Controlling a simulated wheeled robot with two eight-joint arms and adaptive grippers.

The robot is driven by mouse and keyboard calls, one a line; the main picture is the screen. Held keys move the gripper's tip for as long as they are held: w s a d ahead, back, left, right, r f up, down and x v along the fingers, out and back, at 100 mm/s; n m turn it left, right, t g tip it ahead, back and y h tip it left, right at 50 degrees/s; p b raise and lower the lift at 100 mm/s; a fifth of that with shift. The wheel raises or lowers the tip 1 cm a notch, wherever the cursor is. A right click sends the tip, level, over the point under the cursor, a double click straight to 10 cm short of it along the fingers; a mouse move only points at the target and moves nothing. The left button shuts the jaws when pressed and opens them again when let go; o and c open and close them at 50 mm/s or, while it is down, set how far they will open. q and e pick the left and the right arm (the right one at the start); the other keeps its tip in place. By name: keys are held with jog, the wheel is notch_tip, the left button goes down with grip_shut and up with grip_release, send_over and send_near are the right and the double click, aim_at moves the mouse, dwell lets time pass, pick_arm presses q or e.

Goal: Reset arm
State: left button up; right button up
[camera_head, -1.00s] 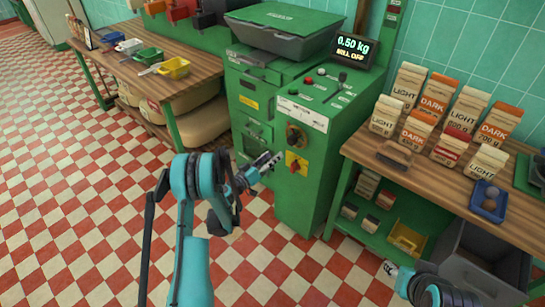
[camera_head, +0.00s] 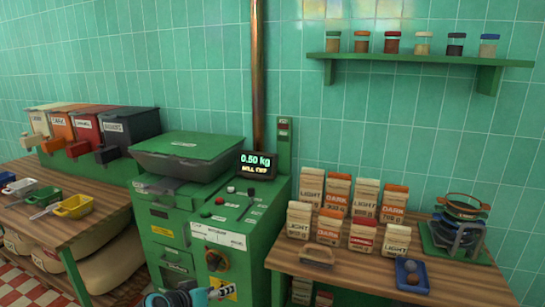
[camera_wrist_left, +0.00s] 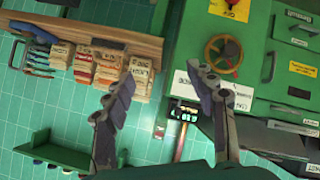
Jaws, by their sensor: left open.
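My left gripper (camera_head: 224,291) shows only in part at the bottom edge of the head view, in front of the green machine (camera_head: 175,238). In the left wrist view the two fingers of my left gripper (camera_wrist_left: 162,95) stand wide apart with nothing between them. The wrist view is turned, with the machine's front (camera_wrist_left: 265,75) at the right and the bags at the left. The fingers look clear of the machine. My right gripper is in neither view.
A wooden counter (camera_head: 345,284) at the right bears paper bags (camera_head: 363,236), a blue tray (camera_head: 412,277) and a stand with pans (camera_head: 457,233). A table (camera_head: 95,215) with small trays is at the left. A shelf of jars (camera_head: 420,60) hangs on the wall.

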pick_arm(q)
jog(key=s+a+g+y, duration=0.2)
jog(key=s+y, duration=0.3)
jog(key=s, duration=2)
jog(key=shift+f+g, duration=0.4)
jog(key=shift+g, duration=0.2)
